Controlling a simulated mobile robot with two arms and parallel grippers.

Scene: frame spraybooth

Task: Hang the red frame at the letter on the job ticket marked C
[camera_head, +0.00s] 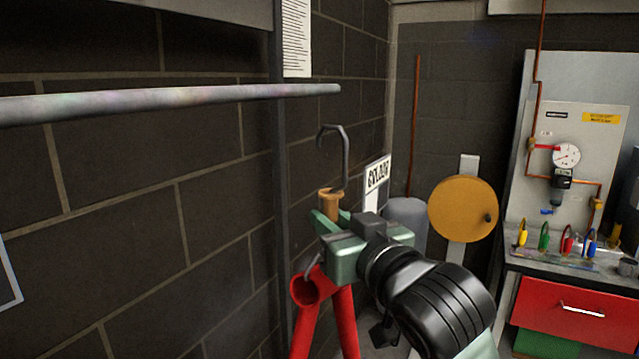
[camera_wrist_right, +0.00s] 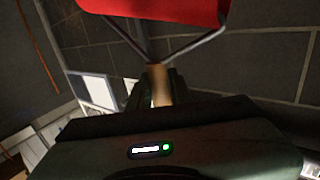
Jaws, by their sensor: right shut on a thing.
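My right gripper (camera_head: 331,214) is shut on the tan grip (camera_head: 330,197) of a hanger, with a dark metal hook (camera_head: 346,155) rising above it. The red frame (camera_head: 308,322) hangs below the gripper, its lower part cut off by the picture edge. In the right wrist view the tan grip (camera_wrist_right: 158,84) stands between the fingers, and part of the red frame (camera_wrist_right: 170,8) shows with two dark wires. The hook is below and right of the tip of a grey rail (camera_head: 200,97), apart from it in the picture. No job ticket marked C is legible. My left gripper is out of view.
A dark block wall with a dark upright post (camera_head: 283,200) lies behind the rail. A white lined sheet (camera_head: 297,38) and a white lettered sign (camera_head: 377,174) are there. To the right are an orange disc (camera_head: 463,208) and a bench with a red drawer (camera_head: 565,312).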

